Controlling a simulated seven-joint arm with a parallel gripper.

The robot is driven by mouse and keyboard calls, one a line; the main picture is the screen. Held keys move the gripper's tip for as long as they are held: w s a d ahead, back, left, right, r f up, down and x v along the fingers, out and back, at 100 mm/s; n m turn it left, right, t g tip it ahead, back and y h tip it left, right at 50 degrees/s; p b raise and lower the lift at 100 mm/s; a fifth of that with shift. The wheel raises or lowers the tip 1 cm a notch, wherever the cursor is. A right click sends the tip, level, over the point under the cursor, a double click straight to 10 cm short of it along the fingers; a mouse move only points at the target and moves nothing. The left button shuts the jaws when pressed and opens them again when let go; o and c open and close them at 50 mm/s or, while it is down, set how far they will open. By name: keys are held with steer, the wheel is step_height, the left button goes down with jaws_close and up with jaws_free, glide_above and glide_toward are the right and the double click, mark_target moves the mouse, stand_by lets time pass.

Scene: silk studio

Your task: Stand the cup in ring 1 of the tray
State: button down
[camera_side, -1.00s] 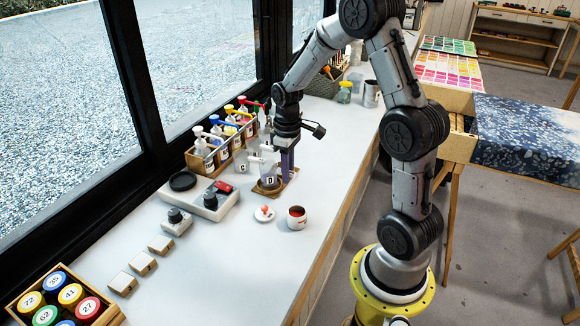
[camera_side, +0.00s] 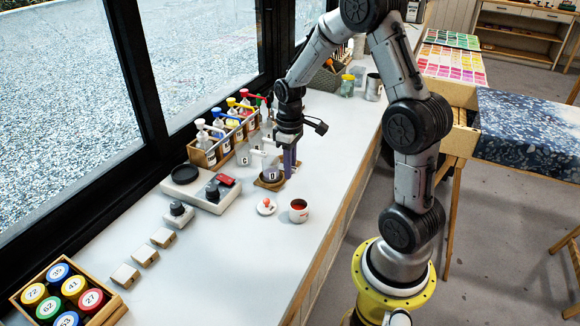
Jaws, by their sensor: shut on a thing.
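A small translucent cup (camera_side: 271,174) marked with a dark letter, apparently D, is upright low over the front end of the small wooden tray (camera_side: 259,184). My gripper (camera_side: 283,166) points down right beside and behind the cup, with a bluish-purple finger at its right side. It is shut on the cup. A dark round shape shows at the cup's foot; I cannot tell whether the cup rests in a ring or hangs just above it. The ring numbers are too small to read, and my gripper hides the back of the tray.
Other pale cups, one marked G (camera_side: 243,159), stand close left of the tray. Behind them is a wooden rack of pump bottles (camera_side: 226,132).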

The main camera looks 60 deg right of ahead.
steer(key=shift+f, duration=0.3)
steer(key=c, duration=0.7)
jaws_free()
steer(key=shift+c, duration=0.2)
step_height(320, 180, up, 14)
steer(key=shift+f, duration=0.1)
